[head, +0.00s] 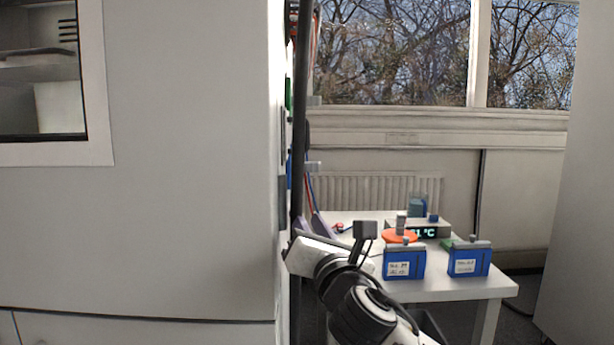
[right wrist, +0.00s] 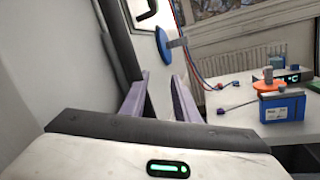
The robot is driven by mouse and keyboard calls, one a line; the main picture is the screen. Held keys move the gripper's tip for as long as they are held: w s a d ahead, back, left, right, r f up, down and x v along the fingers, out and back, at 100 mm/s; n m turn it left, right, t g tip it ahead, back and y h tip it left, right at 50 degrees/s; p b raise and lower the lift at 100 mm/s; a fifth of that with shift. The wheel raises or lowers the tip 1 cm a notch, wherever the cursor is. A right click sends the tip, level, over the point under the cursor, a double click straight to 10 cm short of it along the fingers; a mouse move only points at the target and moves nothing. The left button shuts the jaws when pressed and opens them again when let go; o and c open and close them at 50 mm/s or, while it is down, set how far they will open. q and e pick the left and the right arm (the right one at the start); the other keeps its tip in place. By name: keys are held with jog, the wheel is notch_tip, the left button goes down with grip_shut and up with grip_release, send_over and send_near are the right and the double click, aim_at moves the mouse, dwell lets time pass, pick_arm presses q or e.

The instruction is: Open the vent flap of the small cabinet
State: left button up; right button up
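A pale grey cabinet (head: 150,225) with a framed window fills the left of the head view. Its right side face is seen edge-on and carries green and blue fittings. I cannot pick out a vent flap for certain in either view. My right gripper (head: 309,226) is beside that side face, partly behind a dark upright bar. In the right wrist view its two purple fingers (right wrist: 160,98) stand apart with nothing between them. A blue round fitting (right wrist: 163,46) with a grey tab is on the pale face beyond the fingertips, apart from them. My left gripper is not in view.
A white table (head: 450,289) stands behind my right arm. It holds two blue boxes (head: 404,263) (head: 469,262), an orange disc (head: 400,236) and a device with a lit display (head: 431,230). Red and blue cables (right wrist: 198,78) hang near the fittings. A pale panel (head: 580,200) stands at the right.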

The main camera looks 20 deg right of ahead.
aim_at(308, 136)
notch_tip(308, 136, up, 11)
jog(key=d+n+t+h, duration=0.1)
jog(key=d+n+t, duration=0.1)
jog(key=n+t, duration=0.15)
jog(key=shift+n+g, duration=0.35)
jog(key=shift+n, duration=0.1)
jog(key=x, duration=1)
jog(key=shift+s, duration=0.1)
grip_shut()
